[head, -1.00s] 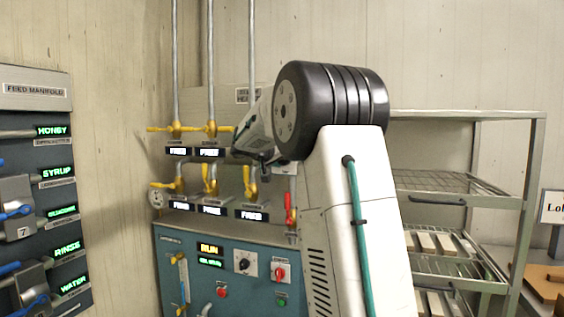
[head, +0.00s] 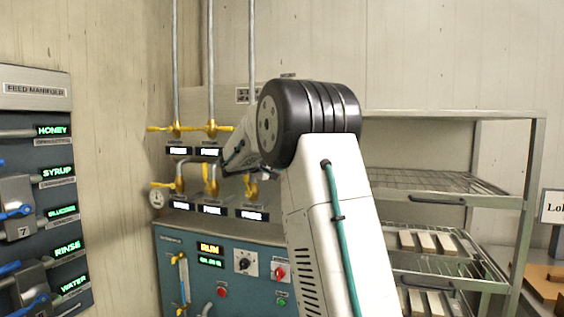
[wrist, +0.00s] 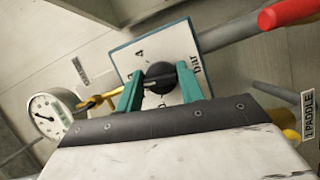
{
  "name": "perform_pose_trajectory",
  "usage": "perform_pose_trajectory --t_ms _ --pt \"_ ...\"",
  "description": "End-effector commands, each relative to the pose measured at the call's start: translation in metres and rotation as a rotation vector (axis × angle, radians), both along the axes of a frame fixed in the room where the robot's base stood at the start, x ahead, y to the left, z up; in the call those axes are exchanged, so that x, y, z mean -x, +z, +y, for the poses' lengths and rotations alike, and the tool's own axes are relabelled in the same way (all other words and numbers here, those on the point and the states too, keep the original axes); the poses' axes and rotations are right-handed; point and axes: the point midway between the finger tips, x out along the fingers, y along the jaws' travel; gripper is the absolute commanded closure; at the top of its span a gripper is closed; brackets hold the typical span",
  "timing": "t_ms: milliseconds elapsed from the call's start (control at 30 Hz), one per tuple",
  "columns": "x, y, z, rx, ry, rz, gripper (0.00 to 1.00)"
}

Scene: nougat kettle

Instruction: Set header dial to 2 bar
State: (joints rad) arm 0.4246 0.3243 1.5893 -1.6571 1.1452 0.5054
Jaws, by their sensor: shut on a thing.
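In the wrist view, the header dial is a black round knob (wrist: 159,74) on a white square plate (wrist: 185,41) with a teal edge. A "4" and the word "bar" show on the plate; other marks and the knob's pointed setting are hidden or too small to read. My gripper (wrist: 158,82) has its two teal fingers on either side of the knob and is shut on it. In the head view, my own arm hides the dial and my gripper.
A round white gauge (wrist: 45,114) stands left of the dial in the wrist view. A red-handled lever (wrist: 288,12) is at upper right. In the head view, yellow valves (head: 211,128) and pipes are close to my arm, above a teal cabinet (head: 200,290). A rack (head: 450,115) stands right.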

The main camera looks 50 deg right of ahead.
Motion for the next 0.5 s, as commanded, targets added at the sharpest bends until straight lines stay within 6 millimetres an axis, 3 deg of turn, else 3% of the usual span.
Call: perform_pose_trajectory --t_ms 500 --pt "-0.0008 -0.0019 0.0004 0.160 0.002 0.388 0.85"
